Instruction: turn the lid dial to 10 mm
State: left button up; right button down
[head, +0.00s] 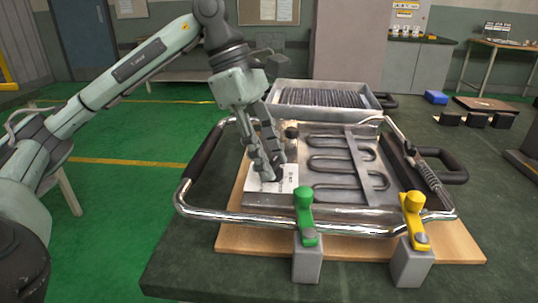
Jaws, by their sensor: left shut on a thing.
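The heating element unit is an open metal plate with a dark serpentine heating coil (330,163) and a chrome tube frame (330,229) around it. A white label plate (289,184) with dark marks lies at its left side. My left gripper (270,172) points down over this plate, its fingers shut on the lid dial. The fingers hide the dial almost wholly, so its setting cannot be read. A small black knob (291,132) stands just behind the gripper. My right gripper is not in view.
A green lever clamp (305,215) and a yellow lever clamp (413,220) stand on grey blocks at the front edge. A metal tray with dark ribs (325,98) sits behind. A blue box (436,97) lies at the back right. The dark table's right side is mostly clear.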

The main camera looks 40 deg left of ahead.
pick_arm(q)
jog(key=shift+w+m+g, duration=0.1)
jog(key=shift+m+g, duration=0.3)
jog(key=shift+m, duration=0.7)
jog(key=o, duration=1.2)
jog(key=shift+c, duration=0.2)
jog(key=v, duration=1.2)
